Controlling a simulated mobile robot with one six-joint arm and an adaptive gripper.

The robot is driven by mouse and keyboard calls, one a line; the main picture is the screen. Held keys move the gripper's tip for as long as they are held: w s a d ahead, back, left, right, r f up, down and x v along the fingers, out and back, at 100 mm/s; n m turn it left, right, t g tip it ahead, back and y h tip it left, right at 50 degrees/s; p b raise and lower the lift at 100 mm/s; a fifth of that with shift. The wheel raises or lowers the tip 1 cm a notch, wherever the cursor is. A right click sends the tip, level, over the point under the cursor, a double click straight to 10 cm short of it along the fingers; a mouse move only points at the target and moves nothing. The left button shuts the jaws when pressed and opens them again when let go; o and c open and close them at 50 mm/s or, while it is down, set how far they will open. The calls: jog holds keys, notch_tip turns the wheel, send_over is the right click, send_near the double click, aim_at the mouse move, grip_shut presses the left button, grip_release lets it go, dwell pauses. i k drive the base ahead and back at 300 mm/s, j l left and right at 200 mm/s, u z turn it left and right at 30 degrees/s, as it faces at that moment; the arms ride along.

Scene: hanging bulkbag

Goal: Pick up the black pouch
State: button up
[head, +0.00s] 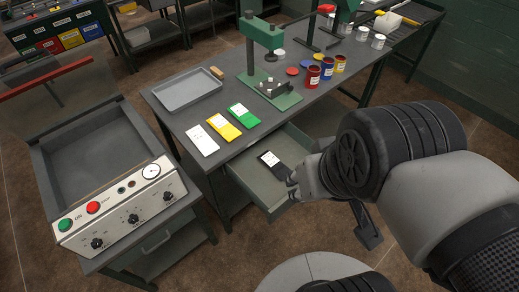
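The black pouch (277,169) lies in the open grey drawer (250,185) under the workbench, with a white label on its upper left part. My gripper (292,185) is at the pouch's lower right end, over the right side of the drawer. It overlaps that end in the picture. I cannot tell whether it touches the pouch or whether its fingers are open or shut.
White, yellow and green labelled pouches (222,127) lie on the workbench (165,110) above the drawer. A grey tray (188,90), a green press (270,90) and several coloured cans (327,68) stand behind. A control panel cabinet (118,212) stands at left.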

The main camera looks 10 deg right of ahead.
aim_at(267, 158)
jog(key=i+j+z, duration=0.2)
jog(key=i+j, duration=0.4)
jog(key=i+j+z, duration=0.2)
jog(key=i+j, duration=0.35)
jog(key=j, duration=0.15)
